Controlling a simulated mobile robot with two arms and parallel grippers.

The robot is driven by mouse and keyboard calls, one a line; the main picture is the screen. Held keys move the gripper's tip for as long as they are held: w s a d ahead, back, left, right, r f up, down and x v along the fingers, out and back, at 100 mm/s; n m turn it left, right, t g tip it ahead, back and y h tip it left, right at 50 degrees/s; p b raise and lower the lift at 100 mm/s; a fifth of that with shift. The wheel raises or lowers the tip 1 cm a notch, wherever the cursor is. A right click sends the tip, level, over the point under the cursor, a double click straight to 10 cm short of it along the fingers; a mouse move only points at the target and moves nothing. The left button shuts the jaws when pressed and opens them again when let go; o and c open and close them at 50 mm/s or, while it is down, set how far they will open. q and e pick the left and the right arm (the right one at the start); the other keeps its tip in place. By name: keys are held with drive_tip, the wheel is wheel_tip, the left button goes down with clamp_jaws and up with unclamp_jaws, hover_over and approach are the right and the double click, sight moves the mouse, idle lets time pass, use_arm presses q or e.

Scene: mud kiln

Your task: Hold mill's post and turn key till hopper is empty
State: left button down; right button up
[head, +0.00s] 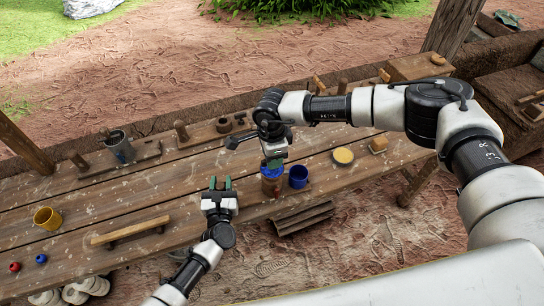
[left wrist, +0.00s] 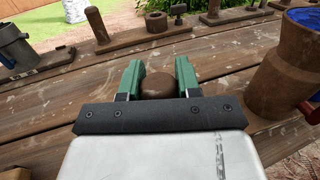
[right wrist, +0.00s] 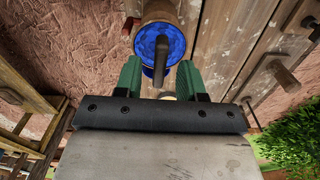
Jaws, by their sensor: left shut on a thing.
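The mill (head: 270,186) is a brown cylinder on the table with a blue-filled hopper on top. It also stands at the right of the left wrist view (left wrist: 275,80). In the right wrist view the blue hopper (right wrist: 150,42) shows from above, with the dark key (right wrist: 162,62) reaching out over it. My left gripper (head: 220,184) is left of the mill, shut on a round-topped brown post (left wrist: 160,86). My right gripper (right wrist: 160,80) is over the mill, its fingers apart on either side of the key's near end. The right fingertips are partly hidden in the head view.
A blue cup (head: 298,177) stands right of the mill. A yellow-filled dish (head: 343,156) lies farther right. A yellow mug (head: 46,218), a wooden bar (head: 130,231) and small red and blue balls are at the left. A grey metal cup (head: 120,147) stands at the back left.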

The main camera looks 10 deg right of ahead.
drive_tip(key=shift+f, duration=0.65)
clamp_jaws()
